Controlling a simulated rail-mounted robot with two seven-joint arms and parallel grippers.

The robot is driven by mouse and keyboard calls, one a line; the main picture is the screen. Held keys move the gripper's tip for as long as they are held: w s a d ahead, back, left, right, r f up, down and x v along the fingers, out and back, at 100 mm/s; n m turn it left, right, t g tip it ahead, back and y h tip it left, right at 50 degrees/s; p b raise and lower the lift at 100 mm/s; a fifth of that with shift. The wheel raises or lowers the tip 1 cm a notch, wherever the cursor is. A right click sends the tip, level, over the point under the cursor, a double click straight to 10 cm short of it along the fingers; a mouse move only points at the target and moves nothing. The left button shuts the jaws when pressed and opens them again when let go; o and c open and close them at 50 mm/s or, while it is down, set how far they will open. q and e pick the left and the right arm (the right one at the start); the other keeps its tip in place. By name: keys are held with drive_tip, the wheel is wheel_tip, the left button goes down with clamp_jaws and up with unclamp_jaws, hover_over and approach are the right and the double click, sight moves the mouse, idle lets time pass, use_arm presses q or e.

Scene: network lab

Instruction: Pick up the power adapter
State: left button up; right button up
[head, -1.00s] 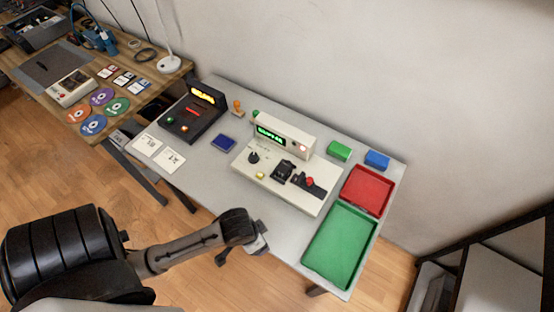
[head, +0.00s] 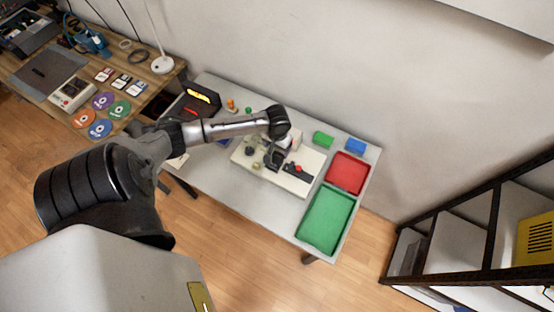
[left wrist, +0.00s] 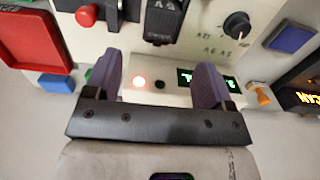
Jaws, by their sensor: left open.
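A black block that looks like the power adapter (head: 272,161) sits on the light test station (head: 310,175), left of a red button (head: 298,168). In the left wrist view the black adapter (left wrist: 165,22) is at the top middle, upright in its place on the station (left wrist: 205,15). My left gripper (left wrist: 158,64) is open and empty, with its two purple-grey fingers spread. The adapter lies beyond the fingertips, roughly between their lines, and looks apart from them. In the head view my left wrist partly hides the station. My right gripper is not in view.
A red tray (head: 364,174) and a green tray (head: 342,220) lie at the table's right. Green (head: 323,140) and blue (head: 355,145) blocks stand behind them. The station's lit display (left wrist: 195,78) and a black knob (left wrist: 237,24) are close to the gripper.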

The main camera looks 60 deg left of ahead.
sight(276, 158)
use_arm(q)
wheel_tip(276, 158, down, 4)
drive_tip(key=shift+r, duration=0.2)
drive_tip(key=shift+s+d+f+b, duration=0.15)
drive_tip(key=shift+f+b, duration=0.3)
drive_tip(key=shift+f, duration=2.25)
drive_tip(key=c, duration=1.1)
drive_tip(key=shift+r, duration=0.1)
